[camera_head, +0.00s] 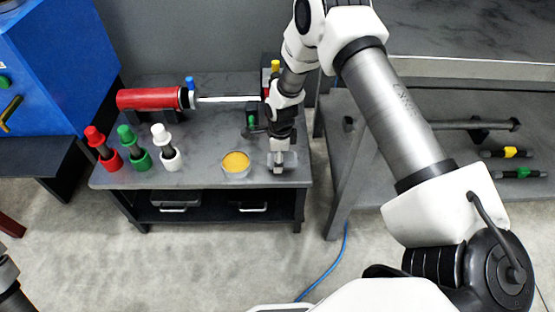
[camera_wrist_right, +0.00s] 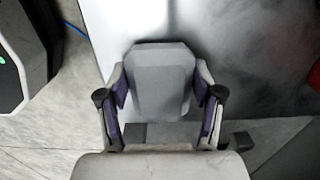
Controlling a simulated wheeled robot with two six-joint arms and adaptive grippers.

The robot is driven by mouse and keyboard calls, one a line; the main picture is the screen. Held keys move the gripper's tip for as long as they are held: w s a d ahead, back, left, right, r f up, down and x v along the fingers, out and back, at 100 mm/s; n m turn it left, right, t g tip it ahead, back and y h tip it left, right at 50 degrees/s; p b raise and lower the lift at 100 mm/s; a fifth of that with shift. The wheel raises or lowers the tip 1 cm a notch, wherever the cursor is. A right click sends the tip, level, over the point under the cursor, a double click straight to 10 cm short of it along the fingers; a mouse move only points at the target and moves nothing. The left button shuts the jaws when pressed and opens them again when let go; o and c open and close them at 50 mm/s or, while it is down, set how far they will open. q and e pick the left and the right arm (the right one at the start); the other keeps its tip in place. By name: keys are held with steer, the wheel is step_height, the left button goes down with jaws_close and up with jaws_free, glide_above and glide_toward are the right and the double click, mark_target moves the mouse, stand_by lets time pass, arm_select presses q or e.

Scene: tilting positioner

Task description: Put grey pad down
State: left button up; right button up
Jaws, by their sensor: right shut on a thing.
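The grey pad (camera_wrist_right: 160,82) is a block with bevelled corners, held between the two purple-lined fingers of my right gripper (camera_wrist_right: 162,98). In the head view my right gripper (camera_head: 279,166) points down at the front right corner of the dark bench (camera_head: 205,180). The pad's pale edge (camera_head: 290,159) shows beside the fingers there. I cannot tell whether the pad touches the bench top. My left gripper is not in view.
A round dish with a yellow top (camera_head: 236,162) sits just left of the right gripper. Red (camera_head: 102,148), green (camera_head: 134,147) and white (camera_head: 165,147) handled pieces stand further left. A red cylinder (camera_head: 148,99) lies behind. A second table (camera_head: 380,150) is at right.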

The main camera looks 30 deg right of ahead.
steer(key=o, duration=1.5)
steer(key=shift+o, duration=0.2)
steer(key=shift+r, duration=0.1)
